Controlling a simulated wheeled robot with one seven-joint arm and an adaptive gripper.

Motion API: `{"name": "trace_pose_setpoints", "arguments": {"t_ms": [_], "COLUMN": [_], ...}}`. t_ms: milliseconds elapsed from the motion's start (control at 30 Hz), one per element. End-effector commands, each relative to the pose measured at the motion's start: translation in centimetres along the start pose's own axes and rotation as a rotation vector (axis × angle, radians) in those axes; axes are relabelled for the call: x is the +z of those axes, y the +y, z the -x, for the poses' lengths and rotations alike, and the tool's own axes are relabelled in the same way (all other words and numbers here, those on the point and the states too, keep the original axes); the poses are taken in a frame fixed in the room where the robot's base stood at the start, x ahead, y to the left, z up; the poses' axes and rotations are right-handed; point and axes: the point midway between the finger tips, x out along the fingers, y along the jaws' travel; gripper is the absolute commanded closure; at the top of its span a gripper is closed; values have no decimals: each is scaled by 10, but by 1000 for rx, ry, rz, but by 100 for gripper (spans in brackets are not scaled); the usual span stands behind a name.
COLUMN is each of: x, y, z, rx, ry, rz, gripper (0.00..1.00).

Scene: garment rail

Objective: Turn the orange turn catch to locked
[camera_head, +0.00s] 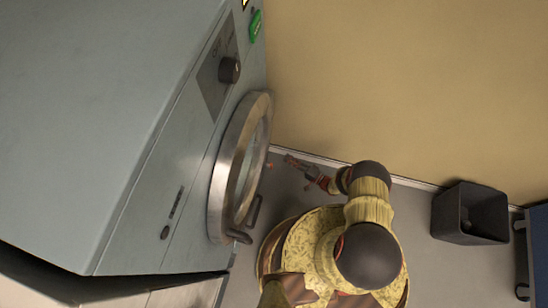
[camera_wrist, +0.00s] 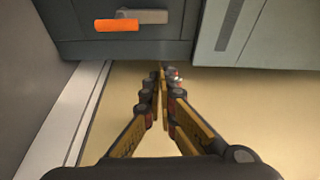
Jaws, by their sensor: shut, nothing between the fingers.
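The orange turn catch (camera_wrist: 116,25) shows in the wrist view at the upper left, lying nearly level on a dark grey front panel. A grey bar (camera_wrist: 148,17) lies level beside it to the right and partly behind it. My gripper (camera_wrist: 167,70) is below and to the right of the catch in that view, apart from it, with its fingers shut and empty. In the head view my gripper (camera_head: 291,159) is low beside the machine's round door. I cannot make out the catch in the head view.
A grey machine (camera_head: 135,150) with a round metal-rimmed door (camera_head: 218,190) and a dark knob (camera_head: 229,70) fills the left of the head view. A black bin (camera_head: 470,212) stands by the tan wall (camera_head: 410,80) at the right. Some floor between is clear.

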Motion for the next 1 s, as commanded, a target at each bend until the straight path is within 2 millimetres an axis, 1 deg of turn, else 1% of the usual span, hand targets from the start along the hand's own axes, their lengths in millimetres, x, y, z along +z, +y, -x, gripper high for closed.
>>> {"name": "trace_pose_setpoints", "arguments": {"t_ms": [133,233,633,700,900,1000], "x": [2,3,3,11,29,36], "y": [1,2,1,2,2,1], "z": [-11,-25,-102,-96,-90,-87], "rx": [1,1,1,4,3,3], "ry": [0,-2,0,3,3,4], "rz": [-11,-11,-11,-15,-13,-13], "gripper": [100,100,100,100,100,100]}}
